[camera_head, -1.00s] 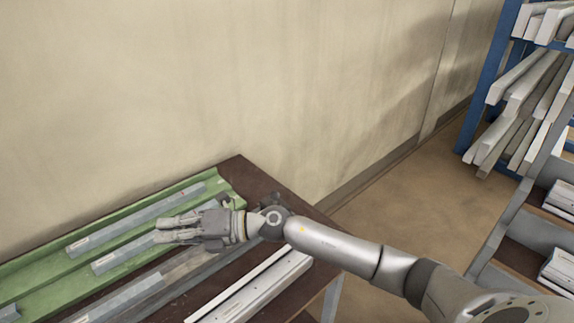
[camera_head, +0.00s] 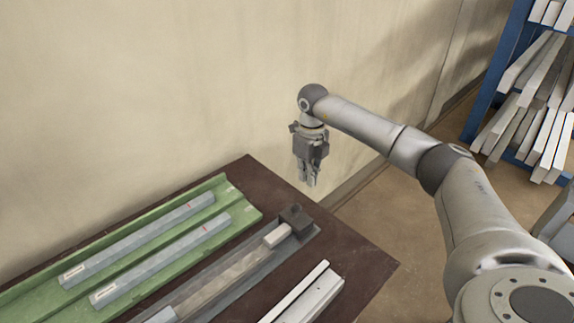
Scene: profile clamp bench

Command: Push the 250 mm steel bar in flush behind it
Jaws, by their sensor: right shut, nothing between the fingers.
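A grey rail (camera_head: 250,264) lies along the bench, with a dark block (camera_head: 295,217) at its right end. A short pale piece (camera_head: 277,236) sits in the rail near that block. A grey-blue steel bar (camera_head: 160,316) shows in the rail at the bottom edge, partly cut off; its length cannot be read. An empty stretch of channel appears between them. My right gripper (camera_head: 311,184) points down, shut and empty, beyond the dark block and above bench height, apart from the bars. My left gripper is not in view.
A green tray (camera_head: 232,193) holds two grey-blue bars (camera_head: 140,240) (camera_head: 160,262) behind the rail. Pale profiles (camera_head: 305,298) lie at the front right. The bench's right corner (camera_head: 365,262) is bare. A wall stands close behind; a blue rack (camera_head: 498,75) is at the right.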

